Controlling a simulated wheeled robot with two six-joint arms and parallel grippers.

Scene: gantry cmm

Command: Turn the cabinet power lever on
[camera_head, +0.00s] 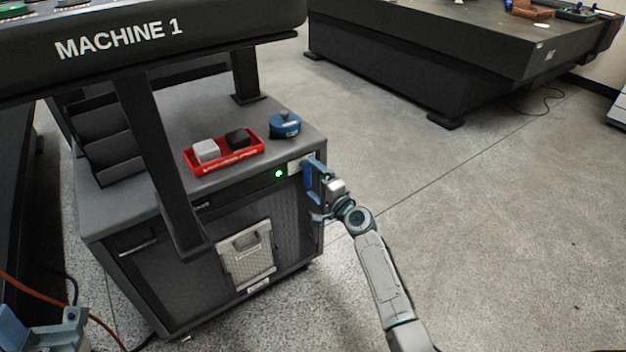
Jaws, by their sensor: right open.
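The dark grey cabinet (200,289) stands under the MACHINE 1 frame. A small green light (278,174) glows at the upper right of its front. Just right of the light is a small pale plate (294,167) near the cabinet's top right corner. My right gripper (314,197) is open at that corner, with one blue finger close by the plate and the other lower down. The power lever itself is not clearly visible; the gripper may cover it, and I cannot tell whether they touch. My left gripper (42,330) shows only partly at the bottom left.
On the cabinet top are a red tray (222,164) with a light block and a dark block, and a round blue object (284,125). A frame leg (160,160) crosses the cabinet front. A beige clipboard-like panel (246,255) hangs there. Open floor lies to the right.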

